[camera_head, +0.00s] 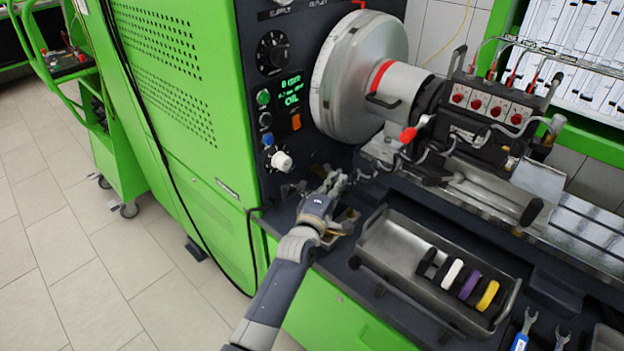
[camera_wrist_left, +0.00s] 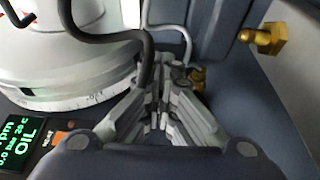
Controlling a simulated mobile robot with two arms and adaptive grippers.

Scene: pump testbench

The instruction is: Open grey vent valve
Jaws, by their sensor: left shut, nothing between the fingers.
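My left gripper (camera_head: 335,182) is low at the right edge of the bench's dark control panel (camera_head: 265,105), below the big silver flywheel drum (camera_head: 360,75). In the left wrist view the fingers (camera_wrist_left: 158,108) are together with nothing visible between them. A grey hose (camera_wrist_left: 165,20) and a black hose (camera_wrist_left: 125,38) run down near the fingertips. A small brass part (camera_wrist_left: 197,77) shows just beyond them, partly hidden. I cannot clearly make out the grey vent valve; the gripper may cover it. My right gripper is not in view.
A white knob (camera_head: 281,161) is on the panel left of the gripper. A metal tray (camera_head: 392,245) with several coloured rings lies to the right. A brass fitting (camera_wrist_left: 265,38) sticks out at the right in the wrist view. Blue-handled wrenches (camera_head: 522,332) lie near the front.

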